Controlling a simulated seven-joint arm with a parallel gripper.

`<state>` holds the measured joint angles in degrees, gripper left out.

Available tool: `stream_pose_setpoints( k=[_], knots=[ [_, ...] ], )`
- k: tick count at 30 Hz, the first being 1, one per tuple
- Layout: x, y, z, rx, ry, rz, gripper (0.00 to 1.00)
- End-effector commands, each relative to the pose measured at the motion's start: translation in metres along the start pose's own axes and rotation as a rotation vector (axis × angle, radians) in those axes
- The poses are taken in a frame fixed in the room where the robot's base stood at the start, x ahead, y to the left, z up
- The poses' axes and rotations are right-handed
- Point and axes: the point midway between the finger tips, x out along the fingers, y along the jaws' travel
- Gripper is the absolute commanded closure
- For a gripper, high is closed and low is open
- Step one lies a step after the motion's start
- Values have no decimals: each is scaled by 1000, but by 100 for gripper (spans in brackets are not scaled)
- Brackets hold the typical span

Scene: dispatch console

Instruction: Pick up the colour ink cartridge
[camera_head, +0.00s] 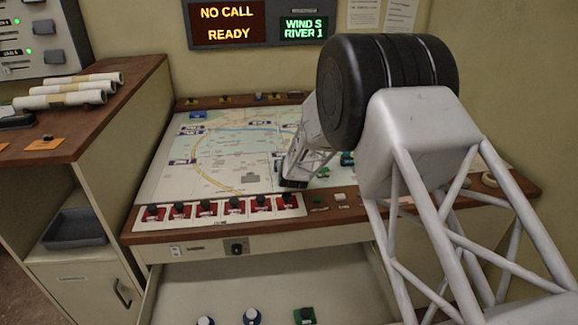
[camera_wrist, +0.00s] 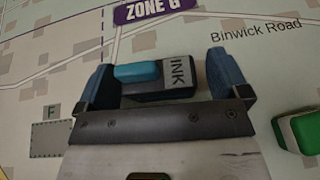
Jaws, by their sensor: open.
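An ink cartridge (camera_wrist: 165,90) lies on the map in the wrist view. It is dark, with a bright blue block on top and a grey label reading INK. My gripper (camera_wrist: 158,78) is open, with one blue-padded finger on each side of the cartridge. A small gap seems to show on each side; I cannot tell whether either finger touches it. In the head view my gripper (camera_head: 291,182) is low over the map's front part, and I cannot make out the cartridge there.
A green-topped block (camera_wrist: 300,135) lies on the map right of my gripper. A row of red switches (camera_head: 207,208) lines the console's front left. An open drawer (camera_head: 200,285) below holds several small items. Paper rolls (camera_head: 65,92) lie on the left cabinet. The map's left half (camera_head: 205,155) is mostly clear.

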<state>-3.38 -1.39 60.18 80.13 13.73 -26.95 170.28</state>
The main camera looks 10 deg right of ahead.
Motion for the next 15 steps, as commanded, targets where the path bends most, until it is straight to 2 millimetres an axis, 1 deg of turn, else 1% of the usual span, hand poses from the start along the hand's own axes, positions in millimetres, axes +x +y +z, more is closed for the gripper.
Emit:
stream_pose_setpoints(
  k=[3, 4, 12, 14, 15],
  knots=[
    [0, 0, 0, 0, 0, 0, 6],
    [0, 0, 0, 0, 0, 0, 9],
    [0, 0, 0, 0, 0, 0, 51],
    [0, 0, 0, 0, 0, 0, 60],
    [0, 0, 0, 0, 0, 0, 60]
  ],
)
